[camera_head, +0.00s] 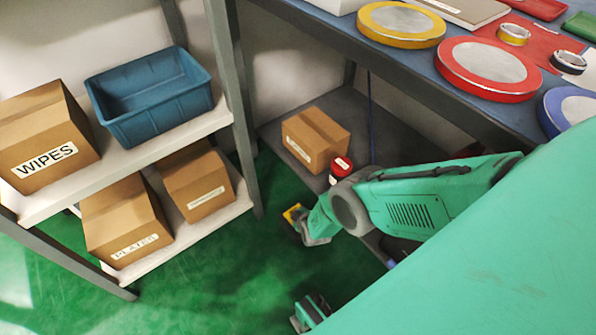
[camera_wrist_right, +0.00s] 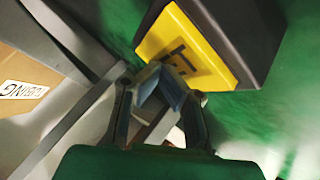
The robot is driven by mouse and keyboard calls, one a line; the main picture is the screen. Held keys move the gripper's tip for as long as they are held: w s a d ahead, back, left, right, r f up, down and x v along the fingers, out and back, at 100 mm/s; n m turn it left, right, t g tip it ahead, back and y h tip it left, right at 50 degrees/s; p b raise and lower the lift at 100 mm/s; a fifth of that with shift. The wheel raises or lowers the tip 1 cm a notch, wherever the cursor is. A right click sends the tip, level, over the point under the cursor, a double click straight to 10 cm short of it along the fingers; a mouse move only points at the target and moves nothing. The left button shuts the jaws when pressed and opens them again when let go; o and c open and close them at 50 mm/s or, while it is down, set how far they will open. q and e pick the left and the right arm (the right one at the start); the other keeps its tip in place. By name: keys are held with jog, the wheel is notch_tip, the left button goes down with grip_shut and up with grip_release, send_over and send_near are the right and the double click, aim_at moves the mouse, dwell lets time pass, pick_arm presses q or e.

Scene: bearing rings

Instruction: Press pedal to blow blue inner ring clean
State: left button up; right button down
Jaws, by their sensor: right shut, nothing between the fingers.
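The pedal (camera_head: 293,212) is a dark block with a yellow face, low by the floor beside the bench. In the right wrist view the yellow pedal face (camera_wrist_right: 183,48) fills the upper middle and carries a dark mark. My right gripper (camera_head: 308,232) is at the pedal's near side. In the right wrist view my right gripper (camera_wrist_right: 162,78) is shut and empty, its tips at the lower edge of the yellow face. I cannot tell whether they touch. A small dark-and-silver ring (camera_head: 569,62) lies on the bench; its blue colour is not clear.
A shelf (camera_head: 190,128) with cartons and a blue bin (camera_head: 150,95) stands at left. A carton (camera_head: 316,139) and a red can (camera_head: 341,167) sit on the bench's lower shelf. Coloured round trays (camera_head: 487,68) stand on the bench. Green floor is clear below the shelf.

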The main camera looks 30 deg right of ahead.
jog(key=shift+s+r+p, duration=0.15)
jog(key=shift+r+p, duration=0.55)
jog(key=shift+r, duration=0.15)
notch_tip(320, 180, up, 5)
jog(key=p, duration=0.4)
jog(key=shift+r, duration=0.1)
dwell(0.5)
